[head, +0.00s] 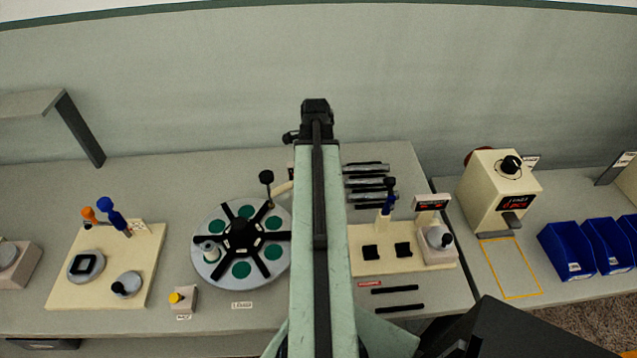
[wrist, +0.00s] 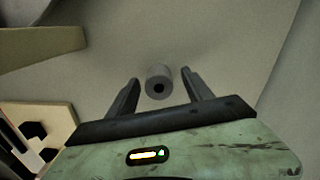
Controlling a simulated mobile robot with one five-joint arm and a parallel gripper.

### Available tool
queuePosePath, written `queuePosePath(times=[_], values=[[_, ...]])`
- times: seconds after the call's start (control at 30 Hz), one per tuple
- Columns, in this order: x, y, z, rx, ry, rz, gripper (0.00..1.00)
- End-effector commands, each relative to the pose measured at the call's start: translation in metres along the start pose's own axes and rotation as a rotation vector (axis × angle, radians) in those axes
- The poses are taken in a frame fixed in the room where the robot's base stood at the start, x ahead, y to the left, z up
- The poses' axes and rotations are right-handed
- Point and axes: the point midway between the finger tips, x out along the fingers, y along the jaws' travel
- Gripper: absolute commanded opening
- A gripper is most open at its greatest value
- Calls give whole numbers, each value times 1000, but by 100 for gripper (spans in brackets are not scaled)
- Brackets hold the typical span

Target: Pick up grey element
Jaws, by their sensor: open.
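The grey element (wrist: 159,82) shows in the wrist view as a short grey cylinder with a dark round hole in its end facing the camera. It lies between the two dark fingers of my gripper (wrist: 161,76). The fingers are spread, with a visible gap on each side of the cylinder, and do not appear to grip it. Whether it stands on the grey surface below or is fixed to something is hard to tell. In the head view my green arm fills the middle and I cannot make out this element there.
In the head view a round carousel (head: 216,270) with green spots and a cream board (head: 375,236) with black squares flank my arm. A cream machine (head: 486,190) and blue bins (head: 567,247) stand at right. Another cream board (head: 65,289) lies at left.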

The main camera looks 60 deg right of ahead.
Motion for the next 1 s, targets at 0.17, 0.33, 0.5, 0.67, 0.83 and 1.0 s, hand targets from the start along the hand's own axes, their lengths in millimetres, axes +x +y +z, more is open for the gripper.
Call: queuePosePath(times=[0.17, 0.33, 0.5, 0.67, 0.83, 1.0], values=[[-2, 0, 0, -1, 0, 0, 56], [-2, 0, 0, -1, 0, 0, 9], [-2, 0, 0, -1, 0, 0, 0], [-4, 0, 1, -1, 0, 0, 0], [-24, 0, 1, -2, 0, 0, 0], [-59, 0, 1, -2, 0, 0, 0]])
